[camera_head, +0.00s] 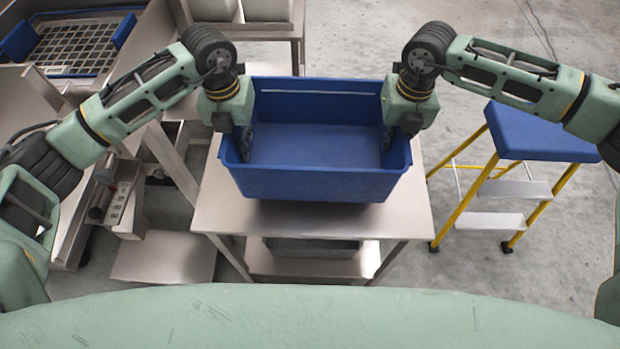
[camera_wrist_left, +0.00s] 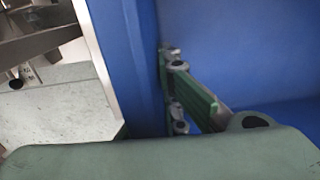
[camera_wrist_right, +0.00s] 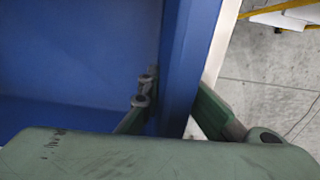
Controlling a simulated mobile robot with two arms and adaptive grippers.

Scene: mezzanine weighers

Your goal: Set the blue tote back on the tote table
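The blue tote (camera_head: 318,184) is level over a steel table (camera_head: 412,219) in the middle of the head view. It looks empty. A soft shadow lies under its front edge; I cannot tell whether it touches the table. My left gripper (camera_head: 240,148) is at the tote's left wall, a finger against the inner face in the left wrist view (camera_wrist_left: 185,90); its outer finger is mostly hidden. My right gripper (camera_head: 394,138) straddles the right wall, one finger inside and one outside in the right wrist view (camera_wrist_right: 175,100). Both appear shut on the walls.
A blue-topped step stool (camera_head: 535,135) with yellow legs stands on the right. A steel station with a grid tray (camera_head: 78,48) is at the far left, with a control box (camera_head: 122,198) below. Another steel table (camera_head: 262,32) stands behind the tote. Floor is clear at the far right.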

